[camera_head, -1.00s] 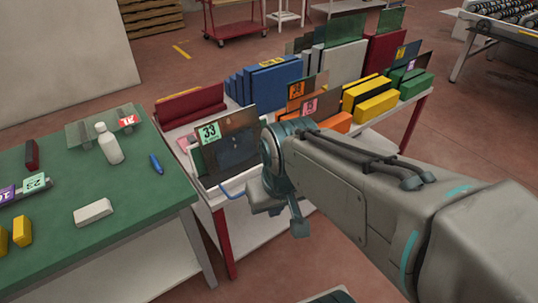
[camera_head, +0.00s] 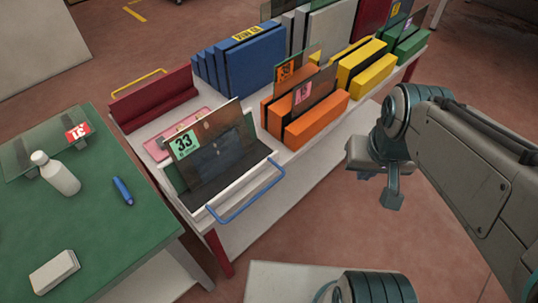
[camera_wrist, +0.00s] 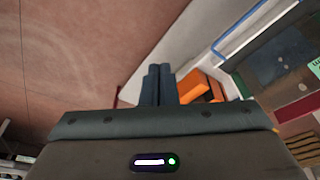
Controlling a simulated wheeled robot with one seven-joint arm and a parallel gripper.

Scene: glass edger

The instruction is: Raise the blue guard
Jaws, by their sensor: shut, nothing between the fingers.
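The blue guard (camera_head: 246,192) is a thin bent bar low along the front of a white-edged holder (camera_head: 238,178) on the white table. Its top bar looks lowered, sloping out over the table's front edge. The blue bar also shows in the wrist view (camera_wrist: 238,30), at the upper right. My gripper (camera_head: 393,200) hangs to the right of the guard, clear of it, over the floor in front of the table. In the wrist view its two fingers (camera_wrist: 158,84) are together and empty.
Glass panes with a green 33 tag (camera_head: 183,145) stand in the holder. A green table (camera_head: 105,225) with a white bottle (camera_head: 58,175) is at left. Open floor lies around my gripper.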

